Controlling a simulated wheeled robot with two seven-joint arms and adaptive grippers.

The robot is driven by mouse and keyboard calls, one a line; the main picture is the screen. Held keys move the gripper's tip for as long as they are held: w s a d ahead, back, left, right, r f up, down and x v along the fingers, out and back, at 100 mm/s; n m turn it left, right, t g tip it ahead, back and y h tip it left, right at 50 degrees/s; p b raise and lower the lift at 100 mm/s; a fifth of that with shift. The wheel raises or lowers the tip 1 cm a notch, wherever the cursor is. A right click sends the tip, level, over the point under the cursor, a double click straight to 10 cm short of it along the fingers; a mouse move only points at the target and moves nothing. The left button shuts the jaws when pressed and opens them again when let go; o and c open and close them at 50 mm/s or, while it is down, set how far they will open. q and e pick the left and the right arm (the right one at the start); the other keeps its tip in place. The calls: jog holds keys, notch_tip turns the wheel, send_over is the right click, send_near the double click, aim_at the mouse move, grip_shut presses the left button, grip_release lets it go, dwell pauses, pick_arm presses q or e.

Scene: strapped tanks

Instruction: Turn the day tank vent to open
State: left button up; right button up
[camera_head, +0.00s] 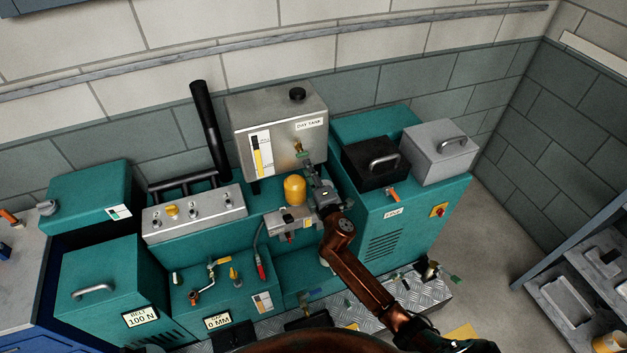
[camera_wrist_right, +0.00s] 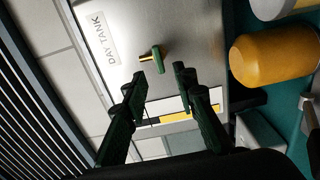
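The grey metal day tank (camera_head: 275,140) stands against the wall, with a "DAY TANK" label on its front and a sight gauge at its left. A small brass valve with a green handle (camera_head: 301,151) sticks out of its front, below the label. No separate vent marking is readable. In the right wrist view the green-handled valve (camera_wrist_right: 154,60) lies just beyond the fingertips. My right gripper (camera_head: 312,168) is just below the valve. In the right wrist view my right gripper (camera_wrist_right: 159,74) has its fingers apart with nothing between them. My left gripper is not in view.
A yellow cylinder (camera_head: 295,189) stands close below the tank, left of my right gripper. A black box (camera_head: 371,165) and a grey box (camera_head: 438,155) with handles stand to the right. A black cap (camera_head: 297,94) tops the tank. A black pipe (camera_head: 208,125) rises at left.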

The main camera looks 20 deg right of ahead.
jog(key=s, duration=0.5)
jog(key=shift+s, duration=0.2)
jog(key=shift+d, duration=0.1)
jog(key=s+d+f+m+g, duration=0.2)
jog(key=s+d+f, duration=0.1)
jog(key=f, duration=0.9)
jog(key=s+d+f+m+g+h, duration=0.1)
jog(key=s+d+f+m+g, duration=0.15)
jog(key=f, duration=0.95)
jog(key=s+d+f+m+g, duration=0.2)
jog(key=s+f+g, duration=0.15)
jog(key=f, duration=0.85)
jog(key=s+d+f+m+g, duration=0.3)
jog(key=s+f+m, duration=0.1)
jog(key=s+f, duration=1.35)
jog(key=s+f+m+g, duration=0.2)
jog(key=s+f, duration=0.3)
jog(key=s, duration=0.7)
jog(key=s+f+m+g, duration=0.2)
jog(key=s+f, duration=0.3)
jog(key=s, duration=0.8)
jog(key=s+f+m+g, duration=0.2)
jog(key=s+f, duration=0.4)
jog(key=s, duration=0.6)
jog(key=shift+s+d+m, duration=0.15)
jog(key=shift+s+m, duration=0.2)
